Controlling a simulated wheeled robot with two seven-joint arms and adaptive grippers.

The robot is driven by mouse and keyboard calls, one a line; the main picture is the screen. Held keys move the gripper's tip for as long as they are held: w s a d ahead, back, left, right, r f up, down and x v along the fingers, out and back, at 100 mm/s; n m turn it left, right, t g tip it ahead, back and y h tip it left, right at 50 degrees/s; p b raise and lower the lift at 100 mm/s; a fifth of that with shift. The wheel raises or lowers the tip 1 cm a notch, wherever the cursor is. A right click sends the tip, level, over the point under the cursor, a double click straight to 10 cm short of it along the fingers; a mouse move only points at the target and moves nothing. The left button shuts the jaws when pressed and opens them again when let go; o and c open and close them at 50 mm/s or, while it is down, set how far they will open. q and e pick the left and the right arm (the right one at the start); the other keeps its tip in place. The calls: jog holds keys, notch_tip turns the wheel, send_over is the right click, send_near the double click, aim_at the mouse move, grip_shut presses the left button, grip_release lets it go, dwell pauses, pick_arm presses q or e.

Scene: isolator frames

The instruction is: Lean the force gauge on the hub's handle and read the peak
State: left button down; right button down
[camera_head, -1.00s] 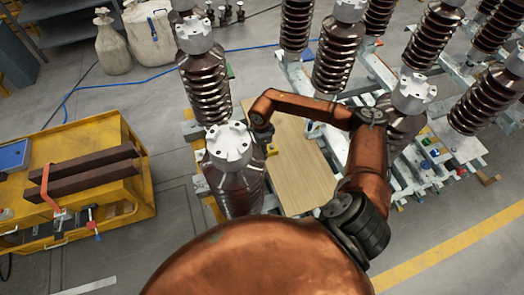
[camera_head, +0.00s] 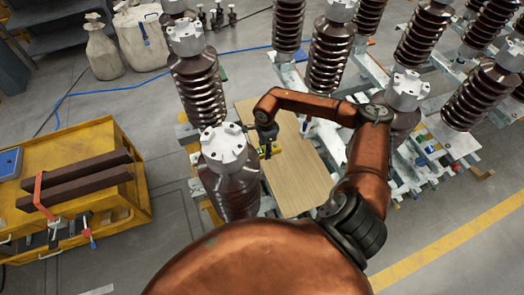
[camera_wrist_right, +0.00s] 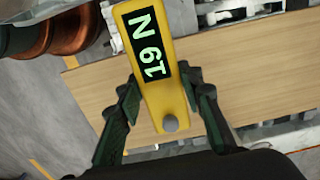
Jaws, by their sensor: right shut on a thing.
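My right gripper (camera_head: 266,134) is over the left edge of the wooden board, beside the nearest insulator. It is shut on the yellow force gauge (camera_head: 276,148). In the right wrist view the gauge (camera_wrist_right: 159,95) sits between the two dark fingers. A rounded grey end shows at its bottom. Its black display has green characters: an N and two digits, a 1 and a 6 or 9. I cannot tell which way up they read. The hub's handle cannot be made out, nor any contact with the gauge. My left gripper is not in view.
The nearest brown insulator (camera_head: 232,190) with its pale metal cap (camera_head: 224,146) stands just left of the gripper. The wooden board (camera_head: 302,178) is mostly bare. More insulators stand behind and right. A yellow cart (camera_head: 127,190) with dark bars is at left.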

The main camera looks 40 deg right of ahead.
jog(key=shift+d, duration=0.2)
jog(key=shift+r, duration=0.15)
jog(key=shift+r+p, duration=1.25)
jog(key=shift+r, duration=1.15)
notch_tip(320, 180, up, 10)
jog(key=p, duration=0.4)
